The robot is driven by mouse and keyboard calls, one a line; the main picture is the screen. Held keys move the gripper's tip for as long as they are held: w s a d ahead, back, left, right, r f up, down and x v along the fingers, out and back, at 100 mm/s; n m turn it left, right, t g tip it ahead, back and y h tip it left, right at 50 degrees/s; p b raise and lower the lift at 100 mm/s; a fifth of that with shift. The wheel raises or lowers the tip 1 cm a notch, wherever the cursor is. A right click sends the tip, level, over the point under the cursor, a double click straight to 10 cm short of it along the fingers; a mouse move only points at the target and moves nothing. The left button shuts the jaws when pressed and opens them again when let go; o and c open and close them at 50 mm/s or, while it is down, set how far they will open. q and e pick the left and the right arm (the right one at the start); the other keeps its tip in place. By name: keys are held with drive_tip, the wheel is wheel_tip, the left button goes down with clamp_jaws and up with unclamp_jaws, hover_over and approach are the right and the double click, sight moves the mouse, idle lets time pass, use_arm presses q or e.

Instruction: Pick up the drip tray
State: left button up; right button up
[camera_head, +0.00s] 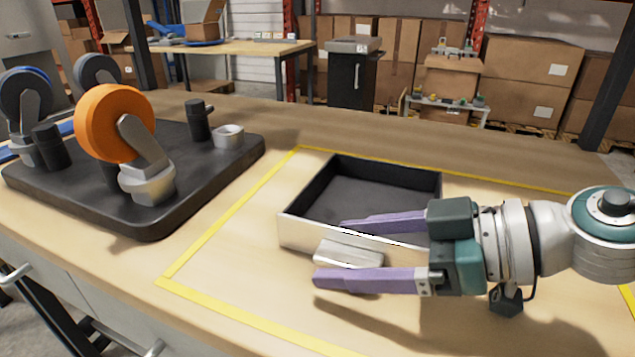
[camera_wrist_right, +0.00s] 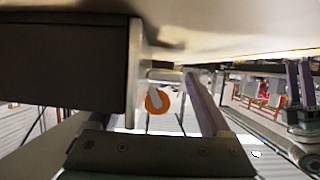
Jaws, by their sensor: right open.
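The drip tray (camera_head: 395,187) is a shallow box with a dark inside and a pale front wall with a silver handle (camera_head: 348,254). It sits on the wooden bench inside a yellow taped outline. My right gripper (camera_head: 333,252) comes in from the right, open. One purple finger is over the tray's inside and the other is in front of the handle, with the front wall and handle between them. My left gripper (camera_wrist_right: 301,85) shows small at that view's right edge.
A black base plate (camera_head: 215,160) with an orange wheel (camera_head: 112,122), other wheels and black posts stands at the left of the bench. The yellow-taped area (camera_head: 215,245) left of the tray is clear. Cartons and a far table are well behind.

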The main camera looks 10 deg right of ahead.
drive_tip(key=shift+c, duration=0.2)
clamp_jaws()
idle(0.4)
idle(0.8)
